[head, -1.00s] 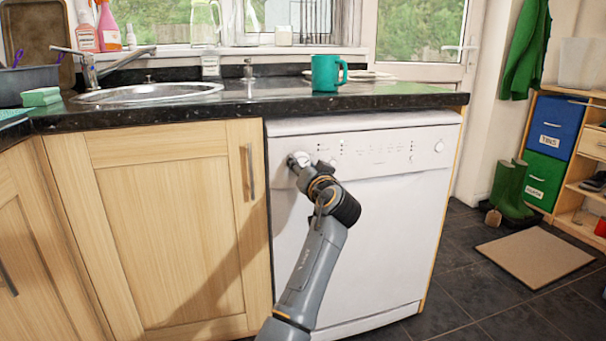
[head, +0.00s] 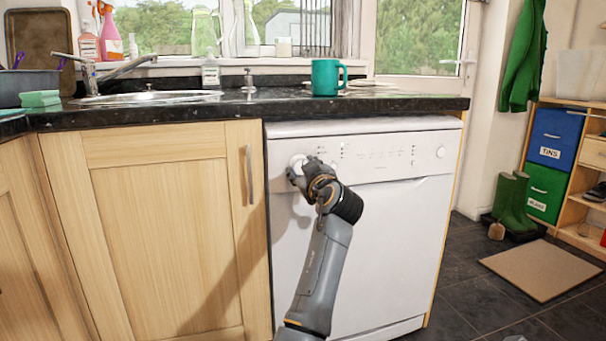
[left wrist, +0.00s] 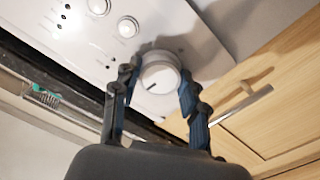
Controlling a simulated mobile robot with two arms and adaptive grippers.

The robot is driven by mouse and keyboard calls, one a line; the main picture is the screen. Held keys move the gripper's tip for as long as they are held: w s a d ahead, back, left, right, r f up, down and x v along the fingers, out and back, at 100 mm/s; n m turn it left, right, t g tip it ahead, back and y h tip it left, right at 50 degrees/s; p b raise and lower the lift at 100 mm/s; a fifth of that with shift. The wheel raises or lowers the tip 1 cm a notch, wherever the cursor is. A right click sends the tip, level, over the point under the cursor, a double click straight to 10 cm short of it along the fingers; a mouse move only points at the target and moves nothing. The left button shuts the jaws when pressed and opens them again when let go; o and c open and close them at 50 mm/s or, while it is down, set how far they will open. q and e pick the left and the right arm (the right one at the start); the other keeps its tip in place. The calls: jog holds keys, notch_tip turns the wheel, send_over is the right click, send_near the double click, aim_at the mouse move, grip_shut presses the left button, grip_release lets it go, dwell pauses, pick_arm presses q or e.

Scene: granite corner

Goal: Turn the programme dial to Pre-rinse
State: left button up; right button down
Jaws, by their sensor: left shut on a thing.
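The white programme dial (head: 298,160) is at the left end of the control panel on the white dishwasher (head: 370,240). In the left wrist view the round dial (left wrist: 158,73) shows a short dark pointer mark on its face. My left gripper (head: 301,168) reaches up to it from below, its fingers shut on the dial's two sides; they also show in the left wrist view (left wrist: 160,79). The panel print is too small to read, so I cannot tell which programme the mark points at.
Two smaller round buttons (left wrist: 128,26) sit beside the dial. The granite worktop (head: 420,104) overhangs the panel, with a teal mug (head: 325,78) on it. A wooden cupboard door with a metal handle (head: 250,172) is just left of the dishwasher.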

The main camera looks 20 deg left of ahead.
aim_at(299, 125)
pick_arm(q)
jog(key=shift+f+n, duration=0.1)
jog(key=shift+n, duration=0.7)
jog(key=shift+b, duration=0.3)
jog(key=o, duration=1.1)
jog(key=shift+o, duration=0.2)
notch_tip(299, 125, up, 10)
jog(key=shift+r, duration=0.1)
